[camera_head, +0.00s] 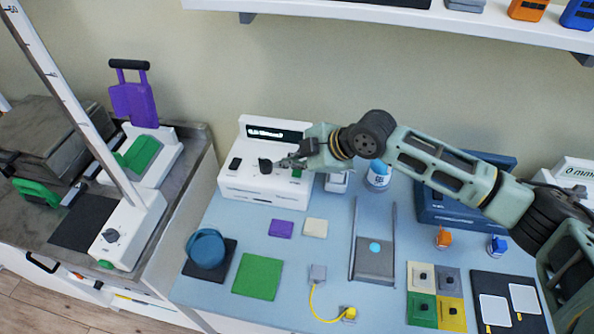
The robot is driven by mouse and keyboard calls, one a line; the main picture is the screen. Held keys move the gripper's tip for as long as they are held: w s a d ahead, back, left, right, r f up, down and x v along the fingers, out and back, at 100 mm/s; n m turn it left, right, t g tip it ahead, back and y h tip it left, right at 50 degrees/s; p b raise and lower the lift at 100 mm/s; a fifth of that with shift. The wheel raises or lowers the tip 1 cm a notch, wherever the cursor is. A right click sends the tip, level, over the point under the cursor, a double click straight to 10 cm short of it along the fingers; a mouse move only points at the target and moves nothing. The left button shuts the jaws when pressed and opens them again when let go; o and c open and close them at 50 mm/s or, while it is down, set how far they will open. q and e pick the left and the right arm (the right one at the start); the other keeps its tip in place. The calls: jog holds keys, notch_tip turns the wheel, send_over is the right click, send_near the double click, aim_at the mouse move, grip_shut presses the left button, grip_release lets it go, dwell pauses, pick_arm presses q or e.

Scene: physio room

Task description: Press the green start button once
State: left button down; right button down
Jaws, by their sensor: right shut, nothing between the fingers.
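A white device (262,198) with a dark display strip (272,133) stands on the blue table at the back. A small green button (297,173) shows on its top, just below my right gripper. A black knob (265,165) and a black switch (235,163) are further left on the device. My right gripper (279,164) is shut and empty. Its tips point left over the device, close to the knob; I cannot tell whether they touch anything. My arm comes in from the right. My left gripper is not in view.
A white and blue bottle (378,176) and a dark blue box (462,207) stand right of the device. Coloured pads, including a green one (258,277), lie in front. A white wall shelf (400,15) runs above. A tall white post (75,105) stands left.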

dwell(0.3)
jog(key=shift+f, duration=0.15)
jog(key=shift+f, duration=0.3)
jog(key=shift+f+b, duration=0.35)
jog(key=shift+f, duration=0.15)
dwell(0.8)
jog(key=shift+r, duration=0.1)
jog(key=shift+r+p, duration=0.75)
jog(key=shift+r, duration=0.05)
notch_tip(320, 180, up, 5)
jog(key=p, duration=0.4)
